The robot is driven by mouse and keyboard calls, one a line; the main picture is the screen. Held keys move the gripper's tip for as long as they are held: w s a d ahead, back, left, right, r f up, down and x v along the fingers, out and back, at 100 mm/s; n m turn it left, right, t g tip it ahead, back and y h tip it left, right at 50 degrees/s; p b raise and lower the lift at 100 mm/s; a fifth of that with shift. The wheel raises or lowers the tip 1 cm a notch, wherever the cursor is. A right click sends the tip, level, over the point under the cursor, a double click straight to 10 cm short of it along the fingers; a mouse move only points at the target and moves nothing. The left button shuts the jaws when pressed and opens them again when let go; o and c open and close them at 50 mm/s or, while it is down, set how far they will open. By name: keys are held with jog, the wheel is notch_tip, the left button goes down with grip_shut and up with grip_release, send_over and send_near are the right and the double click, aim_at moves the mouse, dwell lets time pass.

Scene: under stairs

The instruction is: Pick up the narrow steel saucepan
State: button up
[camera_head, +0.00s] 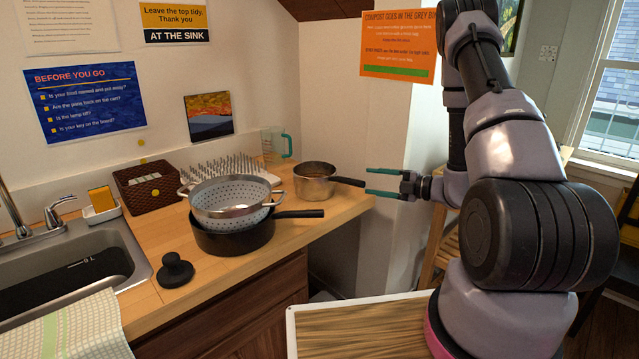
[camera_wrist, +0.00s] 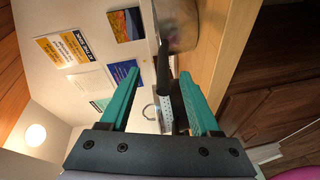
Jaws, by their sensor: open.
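The narrow steel saucepan (camera_head: 313,188) stands upright on the wooden counter, its black handle pointing right toward my gripper. My gripper (camera_head: 367,181) is open and empty, its two teal fingers pointing left. The handle's end lies close to the fingertips; exact contact cannot be told. In the wrist view the steel pan (camera_wrist: 183,24) shows at the top, partly cut off. Its dark handle runs down between the spread fingers of my gripper (camera_wrist: 158,70) in that picture.
The counter ends near the handle; the wall stands behind.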

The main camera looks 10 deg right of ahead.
aim_at(336, 179)
jog(key=x, duration=0.8)
jog(key=shift+s+a+f, duration=0.1)
jog(key=shift+a+f, duration=0.25)
jog(key=shift+a, duration=0.2)
jog(key=shift+w+a, duration=0.3)
jog(key=shift+a, duration=0.1)
grip_shut()
dwell(0.5)
